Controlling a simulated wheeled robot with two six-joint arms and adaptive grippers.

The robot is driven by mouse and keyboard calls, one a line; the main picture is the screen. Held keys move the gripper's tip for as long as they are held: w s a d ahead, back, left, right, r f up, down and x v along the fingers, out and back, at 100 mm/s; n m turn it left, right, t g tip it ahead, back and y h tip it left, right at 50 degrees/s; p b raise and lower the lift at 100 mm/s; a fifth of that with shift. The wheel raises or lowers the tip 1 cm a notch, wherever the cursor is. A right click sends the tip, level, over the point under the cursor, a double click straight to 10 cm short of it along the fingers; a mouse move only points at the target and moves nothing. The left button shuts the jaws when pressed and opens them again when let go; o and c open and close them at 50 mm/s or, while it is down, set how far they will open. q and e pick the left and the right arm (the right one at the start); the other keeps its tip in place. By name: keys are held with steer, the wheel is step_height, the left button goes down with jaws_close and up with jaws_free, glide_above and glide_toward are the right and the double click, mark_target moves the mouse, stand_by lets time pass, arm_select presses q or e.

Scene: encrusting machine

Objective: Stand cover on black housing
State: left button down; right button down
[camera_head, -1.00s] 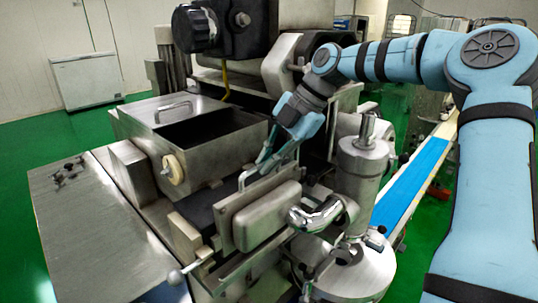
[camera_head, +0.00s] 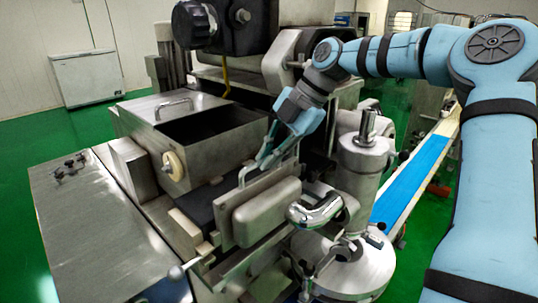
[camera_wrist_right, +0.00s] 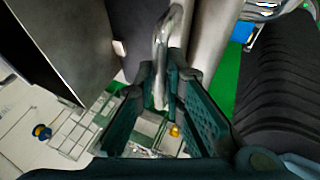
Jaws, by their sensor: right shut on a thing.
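A grey metal cover (camera_head: 258,214) with a raised box-shaped face stands upright in the middle of the head view. My right gripper (camera_head: 262,165) is at its top edge, shut on its bent metal handle. In the right wrist view the handle (camera_wrist_right: 161,55) passes between the fingers of my right gripper (camera_wrist_right: 160,95). A black surface (camera_head: 207,201), which may be the black housing, lies just behind and left of the cover. I cannot tell whether the cover's lower edge touches it. My left gripper is not in view.
A steel hopper (camera_head: 195,160) with an open dark top stands left of the cover. A metal cylinder (camera_head: 362,172) and a shiny bent pipe (camera_head: 317,211) are close on the right. A blue conveyor belt (camera_head: 412,180) runs beyond. A flat steel table (camera_head: 100,235) is at the left.

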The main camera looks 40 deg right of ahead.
mark_target(268, 174)
stand_by(0.5)
steer(key=shift+f+b, duration=0.65)
steer(key=shift+f, duration=0.15)
steer(key=shift+s, duration=0.15)
steer(key=shift+f+b, duration=0.95)
steer(key=shift+f, duration=0.35)
steer(key=shift+r, duration=0.1)
